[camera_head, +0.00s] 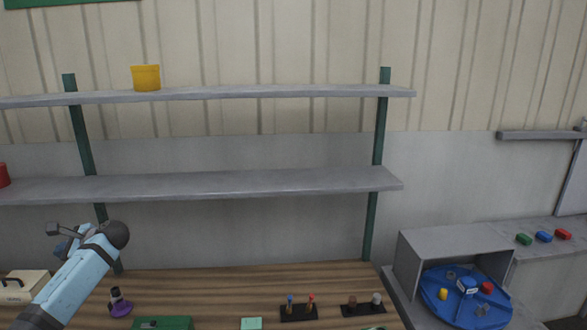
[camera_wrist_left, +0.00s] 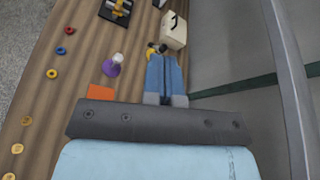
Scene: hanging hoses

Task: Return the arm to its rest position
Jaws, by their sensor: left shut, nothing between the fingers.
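My left arm (camera_head: 75,278) comes in from the lower left in the head view, light blue with a dark round joint at its upper end. It is raised in front of the lower left of the shelving. My left gripper (camera_wrist_left: 165,68) shows in the wrist view with its two blue fingers together and nothing between them. The fingers are over the wooden workbench (camera_wrist_left: 45,110), pointing towards a cream box with a black handle (camera_wrist_left: 173,30). I cannot make out the fingertips clearly in the head view. My right gripper is in neither view.
The workbench holds a purple flask (camera_head: 120,304), a green case (camera_head: 163,323) and black tool stands (camera_head: 299,312). Grey shelves (camera_head: 250,182) rise behind, with a yellow bucket (camera_head: 146,78) on top. A blue turntable (camera_head: 440,302) sits in a grey housing at right.

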